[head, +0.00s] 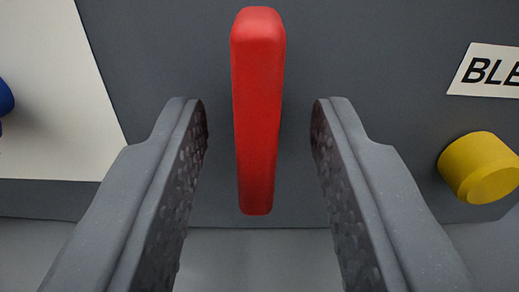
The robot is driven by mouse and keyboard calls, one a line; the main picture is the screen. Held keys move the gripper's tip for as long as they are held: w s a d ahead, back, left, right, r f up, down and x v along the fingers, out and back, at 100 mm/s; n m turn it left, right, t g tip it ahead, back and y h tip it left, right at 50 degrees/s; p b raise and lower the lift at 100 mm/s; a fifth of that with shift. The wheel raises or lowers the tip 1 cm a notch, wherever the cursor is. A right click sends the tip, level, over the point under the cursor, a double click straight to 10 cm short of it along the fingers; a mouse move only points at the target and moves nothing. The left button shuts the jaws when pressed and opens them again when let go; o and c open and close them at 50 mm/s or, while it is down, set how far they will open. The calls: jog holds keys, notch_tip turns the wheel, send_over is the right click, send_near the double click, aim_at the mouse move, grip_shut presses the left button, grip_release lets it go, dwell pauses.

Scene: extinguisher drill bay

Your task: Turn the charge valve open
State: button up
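A red lever-shaped handle (258,110) stands close to upright in the picture against a dark grey panel. No label that names it shows, so I cannot tell for sure that it is the charge valve. My gripper (260,120) is open, with one grey finger on each side of the handle. A gap shows between the handle and each finger, and neither finger appears to touch it. How the handle joins the panel is hidden.
A yellow round knob (480,167) sits at the right under a white label (487,70) reading "BLE", cut off by the edge. A white plate (55,100) and part of a blue knob (4,98) are at the left. The panel's lower edge shows below.

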jog(key=s, duration=1.3)
jog(key=shift+s+b, duration=0.35)
jog(key=shift+s, duration=0.05)
